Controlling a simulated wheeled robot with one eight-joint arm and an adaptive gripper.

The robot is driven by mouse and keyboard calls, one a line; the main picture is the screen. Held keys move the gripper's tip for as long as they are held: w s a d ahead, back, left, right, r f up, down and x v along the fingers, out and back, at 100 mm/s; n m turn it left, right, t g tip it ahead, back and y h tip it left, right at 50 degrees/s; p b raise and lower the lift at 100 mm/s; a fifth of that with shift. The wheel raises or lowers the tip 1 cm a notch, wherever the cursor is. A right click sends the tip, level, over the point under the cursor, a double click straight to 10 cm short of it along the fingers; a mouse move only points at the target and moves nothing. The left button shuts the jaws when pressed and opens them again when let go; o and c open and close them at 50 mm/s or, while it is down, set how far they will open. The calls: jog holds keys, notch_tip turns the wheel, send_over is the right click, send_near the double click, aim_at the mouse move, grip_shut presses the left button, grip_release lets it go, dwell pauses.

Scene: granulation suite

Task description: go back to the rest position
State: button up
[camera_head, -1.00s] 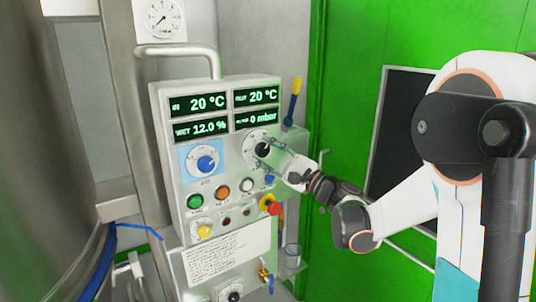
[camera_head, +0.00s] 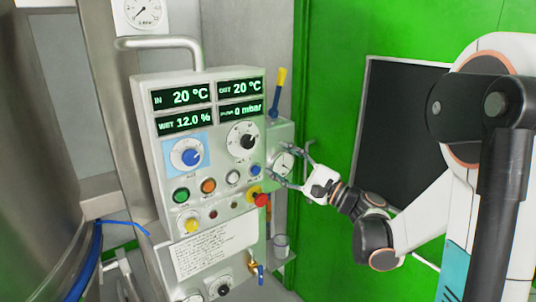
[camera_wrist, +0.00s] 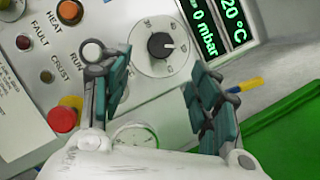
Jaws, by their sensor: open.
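My gripper (camera_head: 292,167) is open and empty, to the right of the control panel (camera_head: 215,215) and in front of a small gauge on the panel's right side. In the wrist view its two teal-padded fingers (camera_wrist: 160,95) stand wide apart. The black knob (camera_wrist: 160,45) with its white dial lies beyond the fingers, apart from them. That black knob also shows in the head view (camera_head: 247,142), clear of the gripper. My white arm reaches in from the right.
The panel carries a blue knob (camera_head: 190,157), several buttons and a red emergency knob (camera_head: 262,200) close below my gripper. A small round gauge (camera_head: 283,165) sits behind the fingers. A steel vessel (camera_head: 35,150) stands left. A green door with a dark window (camera_head: 395,130) is at right.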

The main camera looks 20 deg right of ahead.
jog(key=shift+v, duration=0.95)
